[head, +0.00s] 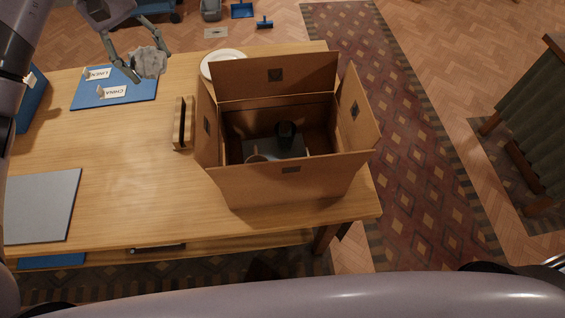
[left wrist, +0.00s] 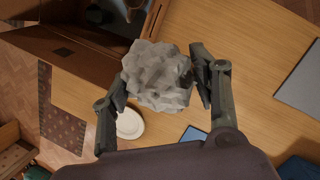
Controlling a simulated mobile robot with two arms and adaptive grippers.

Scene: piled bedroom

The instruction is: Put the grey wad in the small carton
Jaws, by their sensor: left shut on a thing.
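The crumpled grey wad (head: 149,62) is held between the fingertips of my left gripper (head: 143,66), raised over the far left part of the table. In the left wrist view the wad (left wrist: 157,76) sits between both fingers, and the left gripper (left wrist: 160,84) is shut on it. The open brown carton (head: 262,183) stands at the table's right end, flaps up, right of and nearer than the wad. A black cup-like thing (head: 286,133) and a grey flat thing (head: 262,149) lie inside. The carton's side also shows in the left wrist view (left wrist: 58,50). My right gripper is not in view.
A white plate (head: 222,62) lies behind the carton. A wooden holder (head: 183,124) stands close to its left. The middle-left tabletop (head: 120,155) is clear.

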